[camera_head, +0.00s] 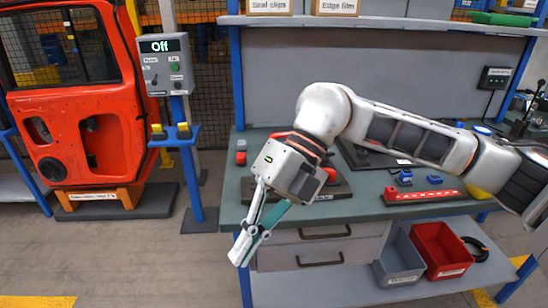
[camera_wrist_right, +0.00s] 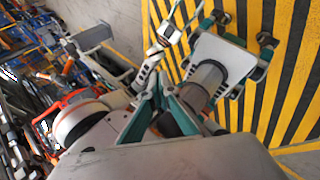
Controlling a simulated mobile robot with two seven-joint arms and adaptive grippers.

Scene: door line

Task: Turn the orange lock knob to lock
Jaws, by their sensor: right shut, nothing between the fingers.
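My right gripper (camera_head: 245,248) hangs in front of the bench's left front corner, fingers pointing down and left. It is shut with nothing between the fingers, and its teal and white fingers also show in the wrist view (camera_wrist_right: 159,92). I cannot clearly make out the orange lock knob. A red knob-like part (camera_head: 330,176) shows just right of the gripper body on a dark plate; the gripper and wrist hide part of that area. The orange-red door (camera_head: 95,150) stands at the left, apart from the gripper. My left gripper does not show in the head view.
A grey control box (camera_head: 166,65) reading "Off" stands on a blue post between door and bench. The bench (camera_head: 370,208) carries a red strip (camera_head: 424,196) and small blue parts. Grey (camera_head: 400,258) and red (camera_head: 440,250) bins sit below. Floor left of the bench is clear.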

